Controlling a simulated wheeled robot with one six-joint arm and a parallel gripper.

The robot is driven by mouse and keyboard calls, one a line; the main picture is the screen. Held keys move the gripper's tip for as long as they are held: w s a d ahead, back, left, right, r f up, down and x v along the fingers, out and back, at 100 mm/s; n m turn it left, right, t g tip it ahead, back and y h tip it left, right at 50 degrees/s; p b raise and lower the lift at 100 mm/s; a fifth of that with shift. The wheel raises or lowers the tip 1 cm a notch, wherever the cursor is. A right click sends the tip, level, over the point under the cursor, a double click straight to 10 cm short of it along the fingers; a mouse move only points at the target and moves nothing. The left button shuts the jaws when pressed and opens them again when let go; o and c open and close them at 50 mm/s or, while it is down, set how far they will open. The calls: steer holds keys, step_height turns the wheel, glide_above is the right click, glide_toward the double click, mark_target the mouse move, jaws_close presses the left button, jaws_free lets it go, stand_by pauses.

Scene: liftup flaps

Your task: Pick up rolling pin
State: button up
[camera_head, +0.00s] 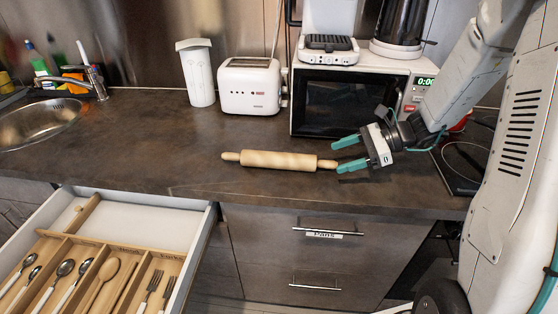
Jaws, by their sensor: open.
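The wooden rolling pin (279,160) lies on the dark countertop (150,150), its length running left to right in the camera_head view, near the front edge. My gripper (341,156) has teal fingertips and is open. It is at the right end of the rolling pin, with the pin's right handle (328,164) between or just beside the fingertips in the picture. I cannot tell whether they touch it. Nothing appears gripped.
Behind my gripper stands a microwave (338,103) with a grill on top. A toaster (250,86) and a white container (197,73) stand at the back. A sink (40,122) is at left. An open cutlery drawer (150,214) juts out at front left. The counter left of the pin is clear.

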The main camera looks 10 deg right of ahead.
mark_target(322, 161)
steer(key=shift+w+d+f+m+t, duration=0.3)
steer(key=shift+w+d+f+m, duration=0.15)
steer(key=shift+f, duration=0.1)
steer(key=shift+w+d+f+m+t, duration=0.3)
steer(key=shift+w+f+m, duration=0.05)
steer(key=shift+f+m, duration=0.15)
steer(key=shift+w+a+f, duration=0.15)
steer(key=shift+f, duration=0.1)
steer(key=x, duration=0.7)
steer(key=shift+w+a+r, duration=0.15)
steer(key=shift+w, duration=0.05)
steer(key=shift+c, duration=0.3)
steer(key=c, duration=1.3)
steer(key=shift+o, duration=0.2)
steer(key=shift+r, duration=0.15)
